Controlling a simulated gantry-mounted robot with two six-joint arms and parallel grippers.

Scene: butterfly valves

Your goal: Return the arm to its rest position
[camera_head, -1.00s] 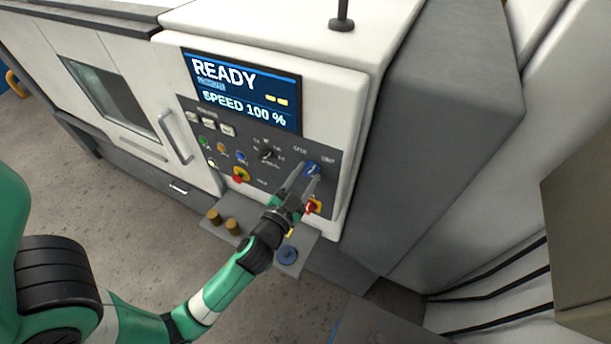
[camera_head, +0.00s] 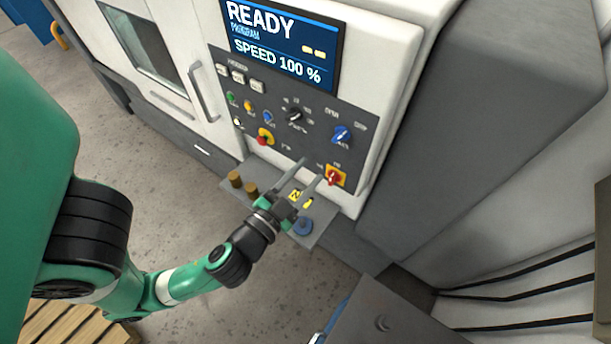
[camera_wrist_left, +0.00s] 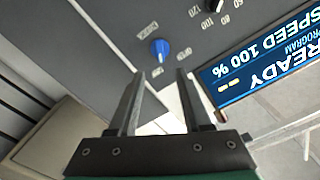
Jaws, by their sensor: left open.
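My left gripper (camera_head: 303,172) is open and empty in the head view, its two fingers pointing up toward the control panel (camera_head: 287,143). It is below the blue rotary switch (camera_head: 341,135) and left of the red knob on its yellow plate (camera_head: 335,177). In the left wrist view the open fingers (camera_wrist_left: 160,75) point toward the panel, with the blue switch (camera_wrist_left: 159,47) beyond the tips and apart from them. My green left arm (camera_head: 215,273) reaches in from the left. My right gripper is not in view.
The screen (camera_head: 281,42) reads READY and SPEED 100 %. A door handle (camera_head: 203,92) is at left. Open floor lies below the machine.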

